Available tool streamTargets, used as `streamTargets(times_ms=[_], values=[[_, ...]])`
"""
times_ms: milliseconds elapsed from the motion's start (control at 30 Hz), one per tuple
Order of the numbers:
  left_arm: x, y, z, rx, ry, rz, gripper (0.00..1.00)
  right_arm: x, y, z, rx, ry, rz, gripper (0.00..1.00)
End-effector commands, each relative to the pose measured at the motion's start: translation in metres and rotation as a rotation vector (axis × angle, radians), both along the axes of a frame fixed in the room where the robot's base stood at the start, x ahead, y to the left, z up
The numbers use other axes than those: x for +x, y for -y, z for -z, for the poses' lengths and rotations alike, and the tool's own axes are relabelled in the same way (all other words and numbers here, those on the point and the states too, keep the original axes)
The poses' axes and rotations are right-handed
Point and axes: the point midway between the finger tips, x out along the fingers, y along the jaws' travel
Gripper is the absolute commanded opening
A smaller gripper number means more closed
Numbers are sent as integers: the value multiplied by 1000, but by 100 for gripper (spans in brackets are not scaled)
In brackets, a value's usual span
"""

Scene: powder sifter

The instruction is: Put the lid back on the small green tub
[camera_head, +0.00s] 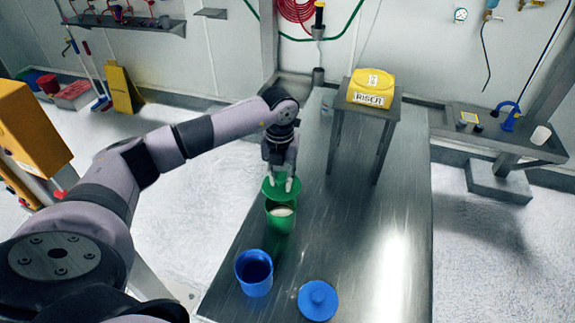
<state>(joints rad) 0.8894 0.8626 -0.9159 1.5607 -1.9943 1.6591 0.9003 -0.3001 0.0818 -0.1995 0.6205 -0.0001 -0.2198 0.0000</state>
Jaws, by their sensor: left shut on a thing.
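The small green tub (280,222) stands upright on the steel table, with pale powder showing inside it. The green lid (277,190) is above the tub's far side and a little to its left. Whether the lid touches the tub's rim I cannot tell. My left gripper (281,181) is shut on the green lid from above and points down. It hides part of the lid. My right gripper is not in view.
An open blue tub (254,273) stands nearer on the steel table (375,245). A blue lid (318,300) with a knob lies to its right. A yellow bag marked RISER (371,88) sits on a metal stand (357,141) at the back right.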

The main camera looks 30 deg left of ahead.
Motion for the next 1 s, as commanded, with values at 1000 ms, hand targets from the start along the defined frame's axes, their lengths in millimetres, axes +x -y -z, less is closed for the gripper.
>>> streamTargets(times_ms=[1000], values=[[-1,-1,65,2,0,-4,0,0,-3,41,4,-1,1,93]])
